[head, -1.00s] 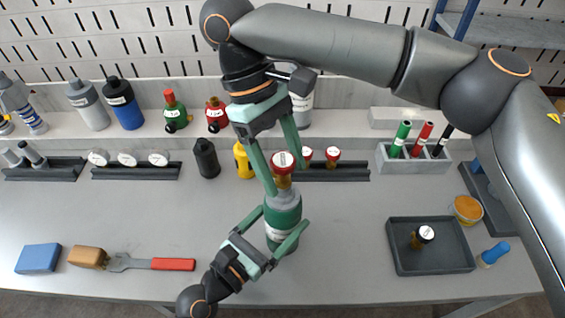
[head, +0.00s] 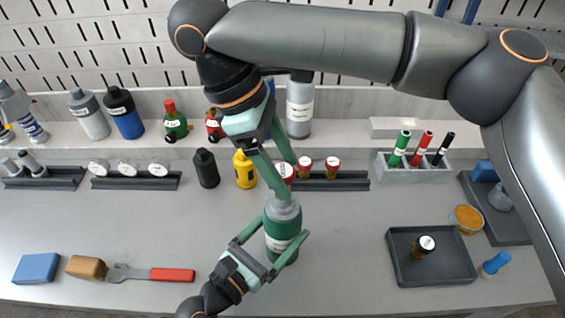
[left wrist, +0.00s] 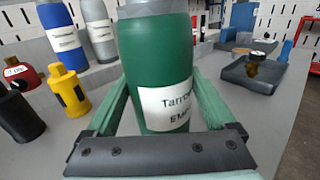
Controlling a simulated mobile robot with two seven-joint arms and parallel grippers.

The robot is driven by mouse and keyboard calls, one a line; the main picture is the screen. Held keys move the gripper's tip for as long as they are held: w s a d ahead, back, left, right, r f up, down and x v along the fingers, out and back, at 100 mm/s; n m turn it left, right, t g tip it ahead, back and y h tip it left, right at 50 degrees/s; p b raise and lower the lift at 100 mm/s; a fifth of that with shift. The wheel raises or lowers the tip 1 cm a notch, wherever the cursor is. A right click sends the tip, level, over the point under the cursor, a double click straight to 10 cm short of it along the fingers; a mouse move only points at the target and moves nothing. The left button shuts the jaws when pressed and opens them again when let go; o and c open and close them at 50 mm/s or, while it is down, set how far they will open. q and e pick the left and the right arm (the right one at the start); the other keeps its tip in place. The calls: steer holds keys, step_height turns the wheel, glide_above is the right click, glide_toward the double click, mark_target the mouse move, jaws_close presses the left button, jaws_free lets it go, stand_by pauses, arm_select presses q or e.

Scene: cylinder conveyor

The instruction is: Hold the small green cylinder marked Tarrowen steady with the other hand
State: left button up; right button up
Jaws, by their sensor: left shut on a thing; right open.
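The green cylinder (head: 282,236) stands upright near the middle of the bench, with a grey top and a white label. In the left wrist view (left wrist: 160,65) the label reads partly "Tarro…" and "Em…". My left gripper (head: 270,262) is shut around its lower body, one finger on each side. My right gripper (head: 285,193) is open and points down just above the cylinder's top. A red-capped piece (head: 287,171) shows beside its fingers, partly hidden by one; I cannot tell whether it touches the cylinder.
A dark tray (head: 432,279) holding a black-capped bottle (head: 424,246) lies to the right. Behind are a rack with red-capped vials (head: 332,167), a yellow bottle (head: 244,170) and a black bottle (head: 206,168). A red-handled tool (head: 172,275) lies left. Bench between is clear.

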steer(key=n+t, duration=0.1)
steer(key=n, duration=0.2)
steer(key=n+t, duration=0.1)
steer(key=n, duration=0.1)
steer(key=shift+n, duration=0.4)
steer(key=shift+n+t+y, duration=0.3)
steer(key=shift+n+t, duration=0.2)
steer(key=shift+n, duration=0.5)
steer(key=n+t+y, duration=0.1)
steer(key=n, duration=0.3)
steer(key=n+y, duration=0.1)
steer(key=n, duration=0.1)
steer(key=shift+n+t, duration=0.4)
steer(key=n+y, duration=0.1)
steer(key=n, duration=0.2)
steer(key=shift+t, duration=0.3)
